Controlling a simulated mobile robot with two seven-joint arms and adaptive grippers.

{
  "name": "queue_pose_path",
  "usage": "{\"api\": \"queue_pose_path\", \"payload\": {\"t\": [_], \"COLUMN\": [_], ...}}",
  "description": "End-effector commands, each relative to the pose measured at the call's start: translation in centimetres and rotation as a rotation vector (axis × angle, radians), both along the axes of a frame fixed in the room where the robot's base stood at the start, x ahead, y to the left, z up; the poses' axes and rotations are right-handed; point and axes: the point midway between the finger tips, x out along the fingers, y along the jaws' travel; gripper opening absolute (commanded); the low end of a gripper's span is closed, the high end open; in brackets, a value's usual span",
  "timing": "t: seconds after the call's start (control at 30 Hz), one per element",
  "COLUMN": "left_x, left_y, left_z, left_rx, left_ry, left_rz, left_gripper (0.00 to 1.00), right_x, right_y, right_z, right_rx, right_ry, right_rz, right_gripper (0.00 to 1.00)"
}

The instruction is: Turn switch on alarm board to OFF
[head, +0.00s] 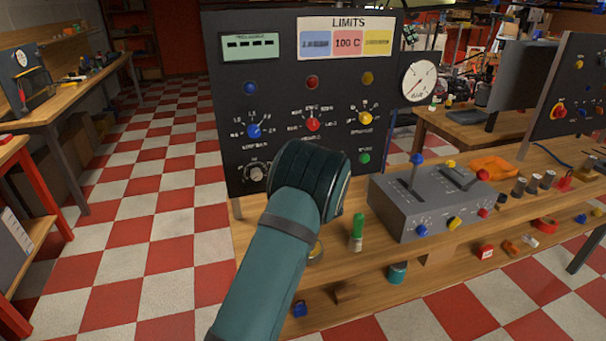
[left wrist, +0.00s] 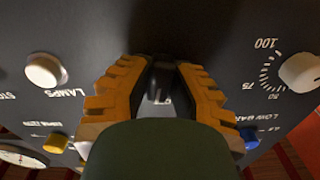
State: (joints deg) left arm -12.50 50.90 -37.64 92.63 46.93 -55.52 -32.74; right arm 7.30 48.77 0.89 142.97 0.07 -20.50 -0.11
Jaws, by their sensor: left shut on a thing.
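The alarm board (head: 290,75) is an upright black panel with a LIMITS sign and rows of knobs and lamps. My left wrist covers its lower middle in the head view, hiding my fingers there. In the left wrist view, the board's face appears upside down. The orange fingers of my left gripper (left wrist: 160,88) are shut around a small metallic switch lever (left wrist: 158,95). Its base and position marking are mostly hidden by the gripper, so I cannot tell which way it points. My right gripper is not in view.
A white dial (left wrist: 300,72) and a white LAMPS button (left wrist: 45,70) flank the fingers. Blue (head: 255,131), red (head: 312,124) and yellow (head: 366,118) knobs sit above my wrist. A grey control box (head: 425,205) and green cylinder (head: 357,232) stand on the bench at right.

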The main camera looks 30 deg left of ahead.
Motion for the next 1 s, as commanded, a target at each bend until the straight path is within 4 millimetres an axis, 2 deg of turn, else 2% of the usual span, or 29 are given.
{"api": "queue_pose_path", "payload": {"t": [0.4,0.97,1.0], "left_x": [0.03,0.04,0.04], "left_y": [0.13,0.12,0.12], "left_z": [0.23,0.27,0.27], "left_rx": [-0.123,-0.14,-0.139], "left_ry": [-0.15,-0.171,-0.171], "left_rz": [0.001,0.001,0.001], "left_gripper": [0.0,0.0,0.32], "right_x": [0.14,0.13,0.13], "right_y": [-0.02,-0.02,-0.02], "right_z": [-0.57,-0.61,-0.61], "right_rx": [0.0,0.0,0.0], "right_ry": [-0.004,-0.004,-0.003], "right_rz": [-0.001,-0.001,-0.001], "right_gripper": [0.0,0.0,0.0]}}
